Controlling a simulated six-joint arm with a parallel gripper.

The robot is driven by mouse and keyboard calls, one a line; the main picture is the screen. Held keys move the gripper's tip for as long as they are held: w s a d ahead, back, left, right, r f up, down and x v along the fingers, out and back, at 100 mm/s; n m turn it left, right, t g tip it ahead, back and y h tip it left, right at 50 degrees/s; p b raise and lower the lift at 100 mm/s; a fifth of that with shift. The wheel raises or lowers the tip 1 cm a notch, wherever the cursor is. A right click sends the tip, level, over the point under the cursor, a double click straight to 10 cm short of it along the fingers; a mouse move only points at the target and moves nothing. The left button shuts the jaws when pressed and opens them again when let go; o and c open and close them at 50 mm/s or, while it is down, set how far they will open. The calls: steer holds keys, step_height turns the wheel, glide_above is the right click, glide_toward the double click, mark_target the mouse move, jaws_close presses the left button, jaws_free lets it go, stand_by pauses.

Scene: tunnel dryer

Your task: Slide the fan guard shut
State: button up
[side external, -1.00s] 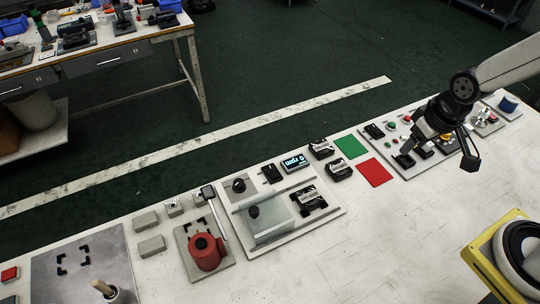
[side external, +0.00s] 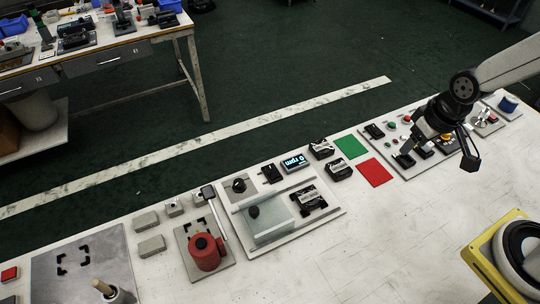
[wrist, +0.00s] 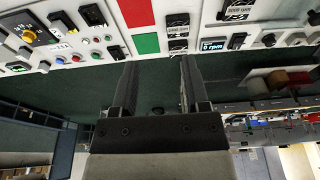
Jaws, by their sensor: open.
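The fan guard (side external: 270,222) is a clear panel with a black knob (side external: 254,212), sitting between two pale rails on a grey base plate (side external: 331,212) in the side external view. It stands at the left part of the rails. The black fan unit (side external: 310,198) lies uncovered to its right. My gripper (side external: 437,160) is open and empty, well to the right of the guard, above the control panel at the right end of the bench. In the wrist view my gripper (wrist: 158,62) shows two parted fingers with nothing between them. The guard is not clearly visible there.
A display (side external: 295,162) reads 0 rpm behind the guard. Green (side external: 350,146) and red (side external: 375,172) squares lie between guard and gripper. A red pot-like object (side external: 206,252) stands left of the guard. A yellow-framed object (side external: 480,250) is at front right. The bench front is mostly clear.

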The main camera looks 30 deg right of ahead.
steer(key=shift+o, duration=0.2)
steer(key=shift+o, duration=0.8)
steer(key=n+g, duration=0.3)
steer(key=n, duration=2)
glide_above(254, 209)
step_height(254, 209, down, 8)
steer(key=shift+a+r, duration=0.1)
steer(key=shift+m, duration=0.3)
steer(key=shift+f, duration=3.9)
